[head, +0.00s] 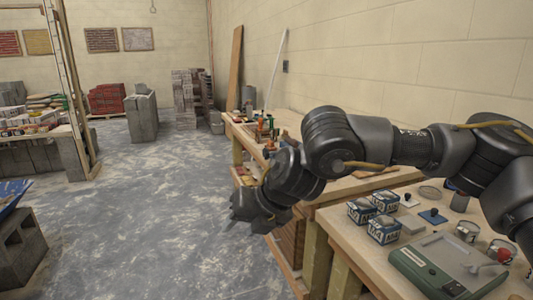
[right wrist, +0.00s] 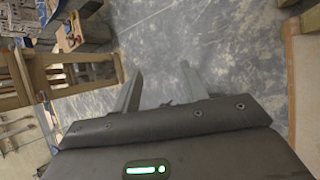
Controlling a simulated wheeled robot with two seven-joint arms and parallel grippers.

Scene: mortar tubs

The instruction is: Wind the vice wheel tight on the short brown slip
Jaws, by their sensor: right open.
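My right gripper (head: 243,222) hangs over the floor beside the left edge of the benches in the head view. In the right wrist view its two fingers (right wrist: 160,88) stand apart with nothing between them, only floor beyond. I cannot make out a vice, its wheel or a short brown slip in either view. Small items on the far bench are too small to tell apart, and my right arm hides part of the benches. My left gripper is in neither view.
The near bench (head: 345,228) holds several blue-and-white boxes (head: 384,229), a green-and-grey device (head: 448,266) and metal cups (head: 467,231). The far bench (head: 240,128) carries bottles and small items. A hollow concrete block (head: 20,248) stands at left. The middle floor (head: 150,215) is clear.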

